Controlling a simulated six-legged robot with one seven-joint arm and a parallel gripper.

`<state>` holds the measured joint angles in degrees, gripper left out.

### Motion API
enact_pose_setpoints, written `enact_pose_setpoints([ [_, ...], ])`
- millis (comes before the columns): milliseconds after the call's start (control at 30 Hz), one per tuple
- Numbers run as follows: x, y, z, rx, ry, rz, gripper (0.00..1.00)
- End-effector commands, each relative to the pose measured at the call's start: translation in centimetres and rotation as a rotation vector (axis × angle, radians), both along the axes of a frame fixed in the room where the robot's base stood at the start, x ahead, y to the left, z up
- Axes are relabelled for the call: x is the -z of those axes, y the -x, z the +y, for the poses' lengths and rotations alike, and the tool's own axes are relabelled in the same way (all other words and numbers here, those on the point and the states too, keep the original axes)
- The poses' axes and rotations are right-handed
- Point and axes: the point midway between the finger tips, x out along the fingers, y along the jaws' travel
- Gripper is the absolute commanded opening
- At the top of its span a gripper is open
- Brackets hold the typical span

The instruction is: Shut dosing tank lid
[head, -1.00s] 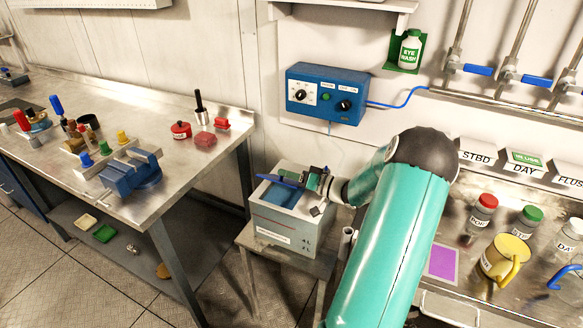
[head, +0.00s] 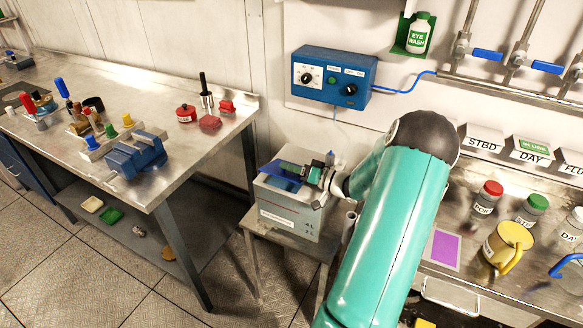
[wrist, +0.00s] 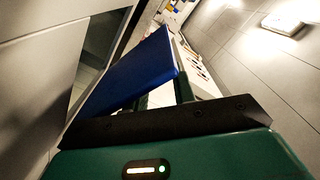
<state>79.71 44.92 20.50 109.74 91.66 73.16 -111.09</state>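The dosing tank (head: 291,219) is a pale box on a small stand left of my arm in the head view. Its blue lid (head: 275,169) shows as a tilted panel over the top; the hinge is hidden. My gripper (head: 300,173) is at the top of the tank, close against the lid. In the wrist view the lid (wrist: 138,73) crosses in front of my gripper (wrist: 163,93) as a slanted blue slab. Two dark green fingers show with a gap between them, the left one partly covered by the lid. Whether they touch the lid is unclear.
A steel workbench (head: 200,155) with a blue vise (head: 135,157) stands to the left. A blue control box (head: 333,77) hangs on the wall behind the tank. The right counter holds bottles and a yellow jug (head: 509,246). Floor is clear between bench and tank stand.

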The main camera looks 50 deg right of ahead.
Motion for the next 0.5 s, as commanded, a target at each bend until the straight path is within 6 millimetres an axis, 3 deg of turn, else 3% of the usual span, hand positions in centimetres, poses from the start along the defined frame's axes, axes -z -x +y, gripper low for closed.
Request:
enact_pose_setpoints([
  [33,-0.01,-0.06,0.25,-0.006,-0.002,-0.001,0.34],
  [100,-0.02,-0.07,0.21,-0.005,-0.002,-0.002,0.47],
  [500,-0.04,0.71,-0.2,-0.001,0.0,-0.001,0.47],
])
